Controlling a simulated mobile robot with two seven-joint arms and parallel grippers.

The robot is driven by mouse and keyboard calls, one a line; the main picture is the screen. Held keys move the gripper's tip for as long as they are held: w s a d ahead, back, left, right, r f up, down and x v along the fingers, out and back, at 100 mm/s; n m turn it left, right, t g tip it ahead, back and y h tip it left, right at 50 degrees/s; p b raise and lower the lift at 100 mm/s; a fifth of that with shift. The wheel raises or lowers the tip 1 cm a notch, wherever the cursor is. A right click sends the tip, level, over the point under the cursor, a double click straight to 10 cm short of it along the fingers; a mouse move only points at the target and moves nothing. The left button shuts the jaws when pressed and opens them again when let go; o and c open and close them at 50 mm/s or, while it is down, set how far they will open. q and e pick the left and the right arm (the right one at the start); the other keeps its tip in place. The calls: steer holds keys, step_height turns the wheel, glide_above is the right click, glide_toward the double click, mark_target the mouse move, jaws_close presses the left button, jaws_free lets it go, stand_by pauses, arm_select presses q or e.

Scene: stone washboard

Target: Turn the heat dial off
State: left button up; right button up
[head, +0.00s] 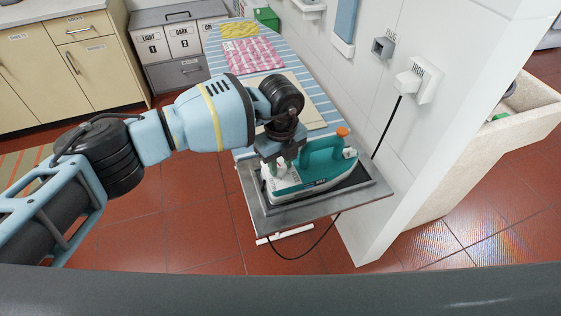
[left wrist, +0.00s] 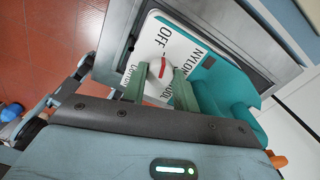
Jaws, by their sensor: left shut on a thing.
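A teal and white iron (head: 312,166) rests on the grey metal plate (head: 262,203) at the near end of the ironing board. Its white heat dial with a red mark shows in the left wrist view (left wrist: 161,64), with OFF and NYLON lettering around it. The red mark lies roughly in line with OFF, but I cannot tell whether it is exactly there. My left gripper (head: 279,166) reaches down over the iron's labelled end. In the left wrist view its fingers (left wrist: 160,76) stand on either side of the dial, shut on it. My right gripper is not in view.
The striped ironing board (head: 272,58) extends back with folded pink (head: 250,55) and yellow cloths (head: 239,29). A black cord (head: 386,128) runs from the wall socket (head: 424,82) on the right. A stone sink (head: 500,140) stands beyond the wall. Open tiled floor lies left of the board.

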mark_target(280, 166)
arm_select(q)
steer(key=shift+w+r, duration=0.1)
steer(key=o, duration=1)
steer(key=shift+r, duration=3.85)
steer(key=shift+f, duration=0.1)
